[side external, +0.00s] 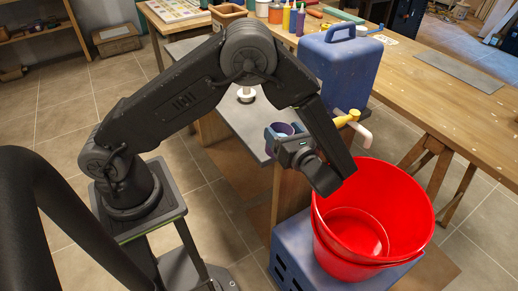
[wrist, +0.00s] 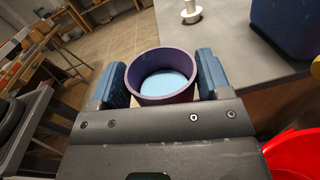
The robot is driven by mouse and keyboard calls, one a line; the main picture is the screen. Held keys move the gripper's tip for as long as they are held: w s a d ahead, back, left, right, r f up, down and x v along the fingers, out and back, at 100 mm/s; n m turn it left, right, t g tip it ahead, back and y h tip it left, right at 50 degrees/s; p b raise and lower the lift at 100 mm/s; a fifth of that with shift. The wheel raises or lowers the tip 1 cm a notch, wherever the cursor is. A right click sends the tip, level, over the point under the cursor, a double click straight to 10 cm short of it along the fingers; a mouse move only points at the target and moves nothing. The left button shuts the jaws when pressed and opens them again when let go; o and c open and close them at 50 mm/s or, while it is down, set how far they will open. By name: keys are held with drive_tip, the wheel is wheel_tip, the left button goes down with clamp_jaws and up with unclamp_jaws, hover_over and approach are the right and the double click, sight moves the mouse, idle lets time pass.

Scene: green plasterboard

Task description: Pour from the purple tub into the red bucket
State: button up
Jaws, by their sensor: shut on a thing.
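The purple tub (wrist: 163,95) is between the two blue fingers of my gripper (wrist: 163,86), which is shut on it. A light blue content shows inside the tub in the wrist view. In the side view the tub (side external: 282,128) is mostly hidden behind my gripper (side external: 284,136), with only its rim showing; it looks about upright. The red bucket (side external: 413,214) stands open on a blue crate, to the right of and below my gripper. The bucket's inside looks empty. Part of the bucket (wrist: 296,157) shows at the wrist view's lower right corner.
A blue jerrycan (side external: 338,75) with a yellow tap stands behind my gripper, close to it. A white object (side external: 246,94) stands on the grey bench (side external: 228,120). The blue crate (side external: 297,262) bears the bucket. A wooden workbench (side external: 440,110) with bottles runs along the back right.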

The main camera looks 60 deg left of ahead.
drive_tip(key=w+d+r+m+t+h, duration=0.75)
drive_tip(key=w+d+m+t, duration=0.3)
drive_tip(key=d+t, duration=0.2)
wheel_tip(320, 180, down, 17)
drive_tip(key=m, duration=0.4)
drive_tip(key=shift+w+a, duration=0.15)
drive_tip(key=shift+w, duration=0.1)
drive_tip(key=shift+s+f+y, duration=0.15)
drive_tip(key=shift+f+y, duration=0.1)
drive_tip(key=shift+f, duration=0.1)
drive_tip(key=shift+w+d+r+m, duration=0.15)
drive_tip(key=shift+d+r+m, duration=0.05)
drive_tip(key=shift+m, duration=0.85)
drive_tip(key=shift+w+d+r+m, duration=0.1)
drive_tip(key=shift+d+r+m, duration=0.15)
drive_tip(key=shift+m, duration=0.8)
drive_tip(key=shift+w+d+r+m, duration=0.15)
drive_tip(key=shift+r+m, duration=0.05)
drive_tip(key=shift+m, duration=0.85)
idle(1.9)
